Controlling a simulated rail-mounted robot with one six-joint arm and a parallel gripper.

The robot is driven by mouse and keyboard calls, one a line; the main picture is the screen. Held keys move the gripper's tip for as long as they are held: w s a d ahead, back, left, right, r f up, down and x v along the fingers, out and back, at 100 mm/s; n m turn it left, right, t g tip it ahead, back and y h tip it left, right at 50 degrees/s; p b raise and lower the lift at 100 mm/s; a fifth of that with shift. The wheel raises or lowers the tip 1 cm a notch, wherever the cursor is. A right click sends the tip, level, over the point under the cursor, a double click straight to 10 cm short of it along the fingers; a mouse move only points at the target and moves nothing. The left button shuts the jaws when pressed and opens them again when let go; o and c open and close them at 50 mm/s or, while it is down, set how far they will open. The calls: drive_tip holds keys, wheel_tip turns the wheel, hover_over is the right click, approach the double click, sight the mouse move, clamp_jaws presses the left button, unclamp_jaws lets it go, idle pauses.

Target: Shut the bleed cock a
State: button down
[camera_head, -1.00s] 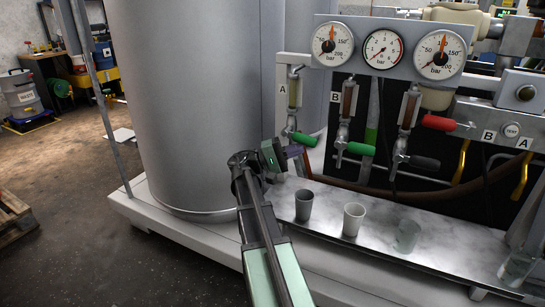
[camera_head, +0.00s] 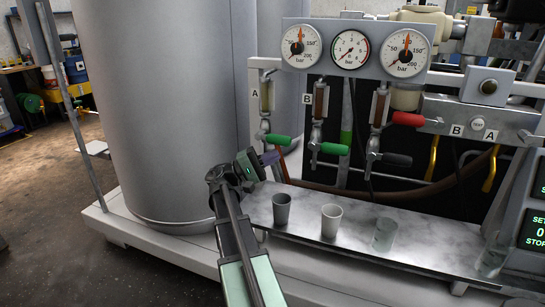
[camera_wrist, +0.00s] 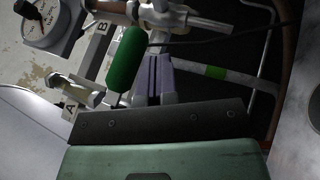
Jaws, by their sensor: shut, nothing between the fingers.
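Bleed cock A (camera_head: 265,138) hangs below the sight tube at the label A, left end of the panel. Its green handle (camera_head: 279,139) lies level, pointing right. My gripper (camera_head: 272,157) is shut and empty, its purple fingers just below and in front of this handle in the head view. In the wrist view the green handle (camera_wrist: 126,58) stands beside the shut fingers (camera_wrist: 160,78), on their left. I cannot tell whether they touch. The cock's body is hidden there behind my gripper's own housing.
Cock B (camera_head: 316,145) has a similar green handle. Further right is a cock with a dark handle (camera_head: 396,159); a red handle (camera_head: 407,119) sits above it. A dark cup (camera_head: 282,208), a white cup (camera_head: 331,220) and a clear cup (camera_head: 384,235) stand on the shelf below. A large tank (camera_head: 160,110) is left.

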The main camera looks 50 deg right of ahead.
drive_tip(key=f+b+v, duration=0.1)
drive_tip(key=b+v, duration=0.3)
drive_tip(key=v, duration=0.7)
drive_tip(key=shift+s+f, duration=0.25)
drive_tip(key=shift+f, duration=0.05)
